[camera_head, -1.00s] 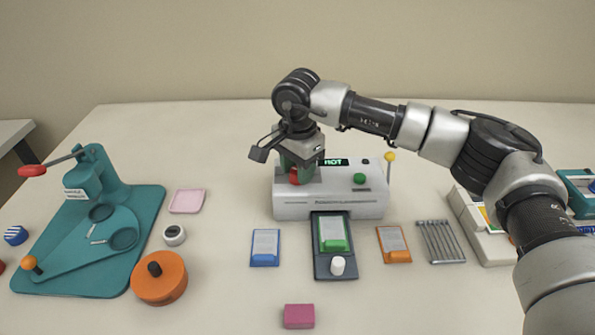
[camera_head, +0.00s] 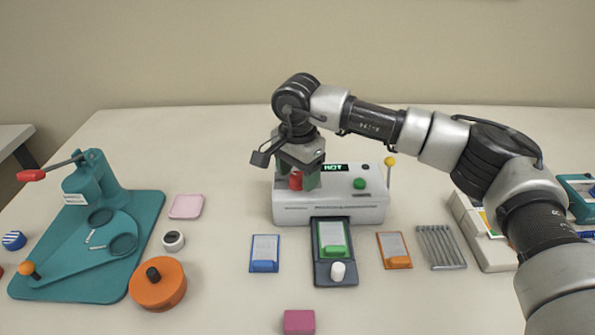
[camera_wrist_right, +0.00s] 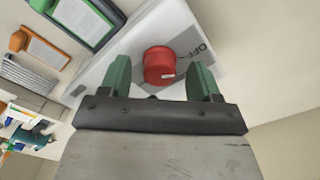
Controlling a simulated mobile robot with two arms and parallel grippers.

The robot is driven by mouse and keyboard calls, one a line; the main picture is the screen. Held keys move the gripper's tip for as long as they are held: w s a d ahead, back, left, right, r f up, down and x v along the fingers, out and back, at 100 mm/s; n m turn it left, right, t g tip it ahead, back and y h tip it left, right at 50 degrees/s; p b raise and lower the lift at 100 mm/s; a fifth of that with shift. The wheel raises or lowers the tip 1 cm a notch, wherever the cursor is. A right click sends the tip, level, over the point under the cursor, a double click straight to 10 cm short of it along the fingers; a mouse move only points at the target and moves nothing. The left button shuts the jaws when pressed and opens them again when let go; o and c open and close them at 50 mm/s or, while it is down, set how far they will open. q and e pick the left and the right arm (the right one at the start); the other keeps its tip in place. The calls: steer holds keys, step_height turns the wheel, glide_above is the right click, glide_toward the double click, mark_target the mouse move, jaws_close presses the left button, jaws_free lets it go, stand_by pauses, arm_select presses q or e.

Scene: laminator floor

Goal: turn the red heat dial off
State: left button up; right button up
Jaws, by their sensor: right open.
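The red heat dial (camera_head: 296,181) sits on top of the white laminator (camera_head: 330,207), toward its left end. In the right wrist view the red dial (camera_wrist_right: 159,65) shows whole, with an "OFF" marking on a grey label beside it. The laminator's display reads "HOT". My right gripper (camera_head: 298,184) is above the left end of the laminator and pointing down. Its green fingers are open, one on each side of the dial; in the right wrist view the gripper (camera_wrist_right: 160,78) shows a gap to the dial on both sides. My left gripper is not in view.
A green button (camera_head: 360,183) and a yellow-knobbed lever (camera_head: 390,162) are at the laminator's right. A dark tray (camera_head: 322,272) with a green-clipped card stands in front, between a blue-clipped card (camera_head: 265,252) and an orange-clipped card (camera_head: 394,249). A teal press (camera_head: 95,232) stands left.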

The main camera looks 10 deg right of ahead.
mark_target(298, 175)
steer(key=shift+r, duration=0.15)
step_height(298, 175, up, 11)
steer(key=shift+f+b, duration=0.2)
steer(key=shift+b, duration=0.1)
steer(key=shift+s+f, duration=0.1)
